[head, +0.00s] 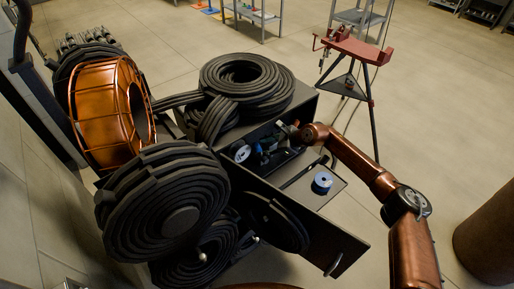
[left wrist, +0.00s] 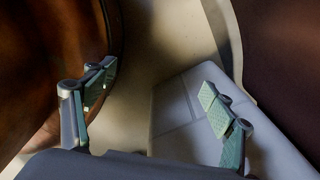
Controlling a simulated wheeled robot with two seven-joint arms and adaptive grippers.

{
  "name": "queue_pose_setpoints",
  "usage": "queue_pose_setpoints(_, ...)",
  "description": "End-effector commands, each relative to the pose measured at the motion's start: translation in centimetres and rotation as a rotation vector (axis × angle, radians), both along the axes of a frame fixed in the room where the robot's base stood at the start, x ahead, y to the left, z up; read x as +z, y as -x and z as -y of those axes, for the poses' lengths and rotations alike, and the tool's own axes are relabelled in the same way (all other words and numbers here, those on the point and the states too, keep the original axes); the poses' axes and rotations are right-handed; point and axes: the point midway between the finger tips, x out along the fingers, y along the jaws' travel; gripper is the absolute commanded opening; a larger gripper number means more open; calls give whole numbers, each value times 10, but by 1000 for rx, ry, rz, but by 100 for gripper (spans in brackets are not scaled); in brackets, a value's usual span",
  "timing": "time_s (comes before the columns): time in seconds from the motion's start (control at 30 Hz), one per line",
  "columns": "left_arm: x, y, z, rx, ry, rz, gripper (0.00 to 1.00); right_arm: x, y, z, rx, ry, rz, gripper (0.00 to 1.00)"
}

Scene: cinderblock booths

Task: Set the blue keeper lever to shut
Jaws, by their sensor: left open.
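I cannot make out the blue keeper lever for certain in either view. In the head view, a small blue part (head: 258,149) shows inside the dark open bin (head: 270,139) of the cart, too small to identify. My right gripper (head: 287,129) reaches over that bin from the right; its fingers are small and dark, and I cannot tell whether they are open. In the left wrist view my left gripper (left wrist: 158,96) is open, its green-padded fingers wide apart with nothing between them. I cannot make out the left gripper in the head view.
Black hose coils (head: 240,85) and an orange wire reel (head: 98,113) crowd the cart's left. A red-topped tripod stand (head: 357,46) is behind. The floor at upper right is mostly clear.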

Motion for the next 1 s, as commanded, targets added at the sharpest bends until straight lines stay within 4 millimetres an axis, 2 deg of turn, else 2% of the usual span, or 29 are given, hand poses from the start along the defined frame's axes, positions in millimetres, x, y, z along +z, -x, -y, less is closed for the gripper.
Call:
queue_pose_setpoints(0.1, -4, 7, 0, 1, 0, -8, 77, -15, -8, -13, 1, 0, -2, 39)
queue_pose_setpoints(0.23, -6, -2, 0, -2, 0, 2, 77, -24, -14, -22, 0, -2, -2, 39)
queue_pose_setpoints(0.43, -7, -29, 2, -8, 4, 37, 77, -29, -18, -28, 1, -2, 0, 39)
queue_pose_setpoints(0.63, -7, -29, 2, -9, 4, 37, 77, -28, -18, -28, 2, -3, 0, 39)
queue_pose_setpoints(0.83, -7, -14, 1, -5, 2, 18, 77, -28, -18, -28, 1, -3, 0, 25)
queue_pose_setpoints(1.0, -7, -9, 1, -4, 1, 11, 77, -28, -18, -28, 1, -3, 0, 14)
